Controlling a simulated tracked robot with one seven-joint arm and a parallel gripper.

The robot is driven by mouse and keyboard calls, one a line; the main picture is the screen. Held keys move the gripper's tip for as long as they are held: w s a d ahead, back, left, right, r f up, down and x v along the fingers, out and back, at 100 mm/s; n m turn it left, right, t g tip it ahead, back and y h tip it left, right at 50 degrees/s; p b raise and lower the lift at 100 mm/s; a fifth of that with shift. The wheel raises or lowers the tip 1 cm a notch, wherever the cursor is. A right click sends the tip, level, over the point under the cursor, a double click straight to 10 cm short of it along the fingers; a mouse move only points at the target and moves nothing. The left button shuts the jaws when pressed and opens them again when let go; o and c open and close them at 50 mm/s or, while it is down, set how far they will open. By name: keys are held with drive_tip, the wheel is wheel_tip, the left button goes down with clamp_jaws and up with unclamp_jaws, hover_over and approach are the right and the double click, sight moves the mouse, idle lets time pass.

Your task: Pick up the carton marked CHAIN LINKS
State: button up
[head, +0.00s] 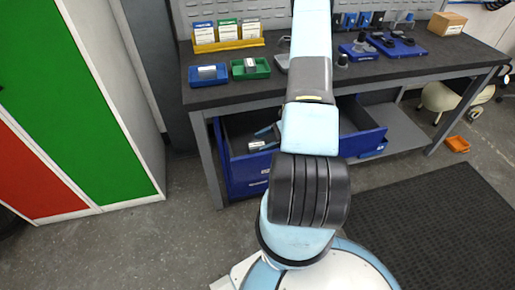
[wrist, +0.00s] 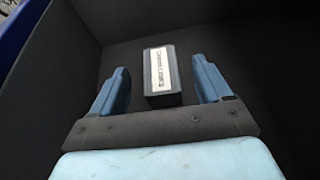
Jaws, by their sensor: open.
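The carton marked CHAIN LINKS (wrist: 161,77) is a small dark box with a white label, lying on the dark floor of an open blue drawer (head: 234,176). In the wrist view it lies between the two blue fingers of my gripper (wrist: 160,70), with a gap on each side. My gripper is open and holds nothing. In the head view my arm reaches down into the drawer; a blue finger shows beside a small white-labelled item (head: 257,145), probably the same carton. The rest of my gripper is hidden by my arm there.
The drawer's walls surround my gripper. The dark workbench top (head: 370,72) above carries a green tray (head: 250,68), a blue tray (head: 208,75) and a yellow rack (head: 228,44). A green and red cabinet (head: 70,100) stands at the left. An orange bin (head: 457,144) is on the floor.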

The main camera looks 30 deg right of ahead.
sight(258, 144)
drive_tip(key=shift+x, duration=2.5)
drive_tip(key=shift+f, duration=0.15)
drive_tip(key=shift+c, duration=0.3)
drive_tip(key=c, duration=1)
